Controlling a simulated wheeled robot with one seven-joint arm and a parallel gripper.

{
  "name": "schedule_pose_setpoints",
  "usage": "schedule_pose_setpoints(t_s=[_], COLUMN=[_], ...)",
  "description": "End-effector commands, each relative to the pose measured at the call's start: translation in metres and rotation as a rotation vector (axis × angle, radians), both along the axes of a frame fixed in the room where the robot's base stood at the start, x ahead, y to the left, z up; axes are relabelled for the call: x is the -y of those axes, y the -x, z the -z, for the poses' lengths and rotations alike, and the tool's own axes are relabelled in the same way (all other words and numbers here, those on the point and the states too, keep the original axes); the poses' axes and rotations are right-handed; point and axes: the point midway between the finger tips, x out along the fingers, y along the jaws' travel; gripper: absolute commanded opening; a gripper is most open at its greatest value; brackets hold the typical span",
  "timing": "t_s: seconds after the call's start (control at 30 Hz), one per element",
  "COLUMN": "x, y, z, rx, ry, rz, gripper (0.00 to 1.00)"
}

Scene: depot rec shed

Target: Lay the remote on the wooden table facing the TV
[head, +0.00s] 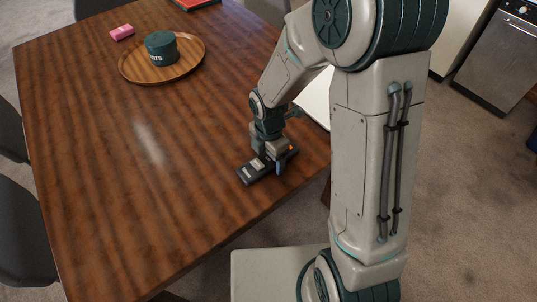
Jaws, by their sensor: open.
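The remote (256,171) is a dark bar with lighter patches on its top. It lies at the right front part of the wooden table (120,190), close to the table's right edge. Its length runs from lower left to upper right in the picture. My gripper (276,165) is open, pointing down over the remote's right half, with a finger showing on the near side. The far finger and any contact are hard to make out. The TV is not in view.
A round wooden tray (133,74) holding a dark green tin (161,47) stands at the back. A pink block (122,33) and a red-edged book (196,3) lie behind. Dark chairs (22,235) line the left side. The middle of the table is clear.

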Motion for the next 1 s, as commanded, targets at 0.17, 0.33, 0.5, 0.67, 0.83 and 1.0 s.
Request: schedule_pose_setpoints(t_s=[0.17, 0.33, 0.5, 0.67, 0.83, 1.0], x=[0.000, 0.000, 0.000, 0.000, 0.000, 0.002], y=[-0.001, -0.001, -0.001, -0.001, 0.000, 0.001], z=[-0.010, -0.043, -0.081, -0.107, -0.121, -0.126], rx=[0.004, 0.006, 0.005, 0.004, 0.001, 0.004], ry=[-0.001, -0.002, -0.001, -0.001, 0.000, 0.001], rz=[0.000, 0.003, 0.002, 0.001, 0.000, 0.027], gripper=[0.78, 0.78, 0.78, 0.78, 0.78, 0.78])
